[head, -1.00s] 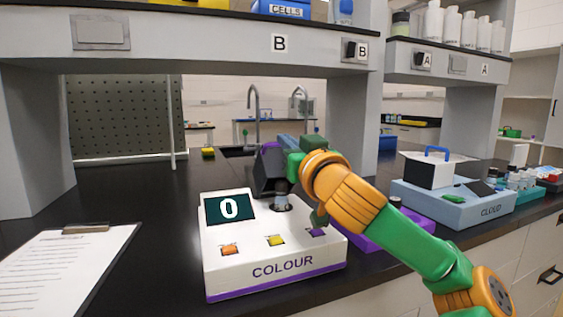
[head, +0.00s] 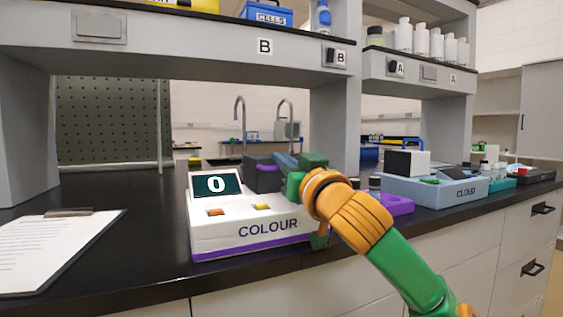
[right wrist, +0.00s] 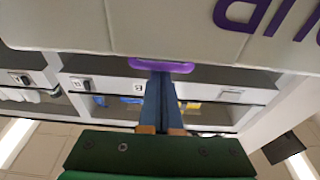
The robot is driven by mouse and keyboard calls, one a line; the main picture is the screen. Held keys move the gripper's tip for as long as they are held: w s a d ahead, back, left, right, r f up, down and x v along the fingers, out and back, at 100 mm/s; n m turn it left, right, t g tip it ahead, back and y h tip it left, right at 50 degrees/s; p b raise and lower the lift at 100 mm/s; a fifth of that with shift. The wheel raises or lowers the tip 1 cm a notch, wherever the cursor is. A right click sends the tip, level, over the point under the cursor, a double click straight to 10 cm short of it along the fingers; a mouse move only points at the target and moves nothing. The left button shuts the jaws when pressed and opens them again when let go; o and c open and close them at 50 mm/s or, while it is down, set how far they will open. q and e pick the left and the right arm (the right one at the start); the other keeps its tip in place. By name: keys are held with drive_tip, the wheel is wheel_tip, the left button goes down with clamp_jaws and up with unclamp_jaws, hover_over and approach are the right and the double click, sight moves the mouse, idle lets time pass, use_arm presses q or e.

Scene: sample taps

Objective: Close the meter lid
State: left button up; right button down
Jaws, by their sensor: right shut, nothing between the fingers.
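The white colour meter (head: 245,230) stands on the dark bench, its display reading 0. Its dark lid (head: 262,178), with a purple piece on its front, appears lowered over the sample well, which is out of sight. My right gripper (head: 279,158) is shut and empty, with its blue fingers at the lid's upper right; I cannot tell whether they touch it. In the right wrist view the closed fingers (right wrist: 160,78) end at a purple strip (right wrist: 160,65) beside the meter's cream surface (right wrist: 90,25). My left gripper is not in view.
A clipboard (head: 55,250) lies at the left of the bench. To the right are a purple item (head: 397,203) and the blue-grey CLOUD meter (head: 425,192). A shelf (head: 180,55) spans above the back. The bench between clipboard and meter is clear.

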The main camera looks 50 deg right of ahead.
drive_tip(key=shift+s+a+f+b, duration=0.1)
drive_tip(key=shift+f+b, duration=0.1)
drive_tip(key=shift+f, duration=0.15)
drive_tip(key=shift+s+a+f+b, duration=0.1)
drive_tip(key=shift+f+b, duration=0.1)
drive_tip(key=shift+f, duration=0.15)
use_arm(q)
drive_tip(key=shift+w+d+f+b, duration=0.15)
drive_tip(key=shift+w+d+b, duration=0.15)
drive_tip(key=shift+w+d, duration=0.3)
use_arm(e)
drive_tip(key=shift+s+a+f, duration=0.2)
drive_tip(key=shift+s+a, duration=0.1)
drive_tip(key=shift+s, duration=0.05)
